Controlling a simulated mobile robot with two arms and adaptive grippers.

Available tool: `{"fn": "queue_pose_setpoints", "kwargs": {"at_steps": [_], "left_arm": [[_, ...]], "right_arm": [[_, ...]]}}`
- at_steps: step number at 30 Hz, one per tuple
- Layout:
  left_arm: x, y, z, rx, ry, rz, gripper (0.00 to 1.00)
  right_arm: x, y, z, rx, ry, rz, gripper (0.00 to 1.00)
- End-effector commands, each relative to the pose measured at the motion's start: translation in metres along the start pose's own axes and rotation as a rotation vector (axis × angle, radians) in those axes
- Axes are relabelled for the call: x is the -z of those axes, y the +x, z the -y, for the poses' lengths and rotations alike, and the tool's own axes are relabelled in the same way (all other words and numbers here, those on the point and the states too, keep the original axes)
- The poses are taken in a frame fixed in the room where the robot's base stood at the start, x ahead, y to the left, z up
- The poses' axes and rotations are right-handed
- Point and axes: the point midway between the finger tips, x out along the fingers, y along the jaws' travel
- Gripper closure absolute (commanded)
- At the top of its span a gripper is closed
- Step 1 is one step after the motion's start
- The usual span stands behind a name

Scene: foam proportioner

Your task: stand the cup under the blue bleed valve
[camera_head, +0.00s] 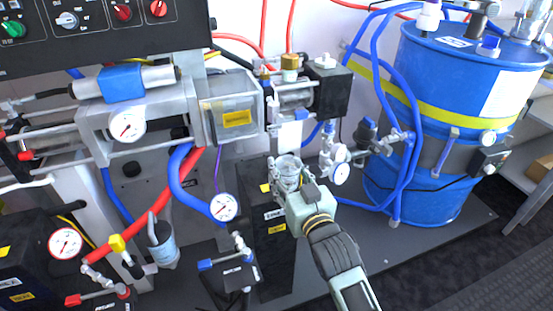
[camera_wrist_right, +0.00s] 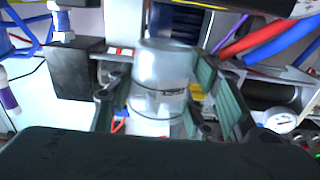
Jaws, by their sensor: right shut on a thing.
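My right gripper (camera_head: 288,183) is shut on a clear cup (camera_head: 289,164) in the head view, holding it upright above a black block. The cup fills the middle of the right wrist view (camera_wrist_right: 161,85), between the two green fingers, with dark print on its side. A valve with a blue handle (camera_head: 207,264), which looks like the blue bleed valve, is at the lower middle of the head view, left of and lower in the picture than the cup. The cup is apart from it. My left gripper is not in view.
A black block (camera_head: 273,262) stands under and beside the cup. A red-handled valve (camera_head: 74,299) is at the lower left. A gauge (camera_head: 223,207) and a blue hose are left of the cup. A blue drum (camera_head: 450,110) with hoses stands on the right.

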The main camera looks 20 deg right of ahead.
Motion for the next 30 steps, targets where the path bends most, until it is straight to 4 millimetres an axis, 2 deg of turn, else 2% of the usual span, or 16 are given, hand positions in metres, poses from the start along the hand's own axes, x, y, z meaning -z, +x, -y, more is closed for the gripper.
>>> {"fn": "queue_pose_setpoints", "kwargs": {"at_steps": [1, 6, 12, 17, 24, 30], "left_arm": [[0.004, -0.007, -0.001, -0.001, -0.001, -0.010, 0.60], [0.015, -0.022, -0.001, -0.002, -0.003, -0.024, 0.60], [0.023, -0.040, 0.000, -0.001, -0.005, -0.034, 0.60], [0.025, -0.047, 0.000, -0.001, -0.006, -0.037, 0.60], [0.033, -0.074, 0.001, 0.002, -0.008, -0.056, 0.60], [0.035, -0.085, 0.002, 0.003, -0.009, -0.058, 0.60]], "right_arm": [[0.000, 0.015, 0.000, 0.000, -0.001, -0.004, 0.76], [0.000, 0.059, 0.000, 0.000, -0.001, -0.003, 0.76], [0.000, 0.099, 0.000, 0.000, 0.000, -0.001, 0.76], [-0.002, 0.110, 0.000, 0.000, 0.001, 0.001, 0.76], [-0.029, 0.110, 0.001, 0.000, 0.001, 0.002, 0.76], [-0.036, 0.110, 0.000, 0.000, 0.000, 0.000, 0.76]]}}
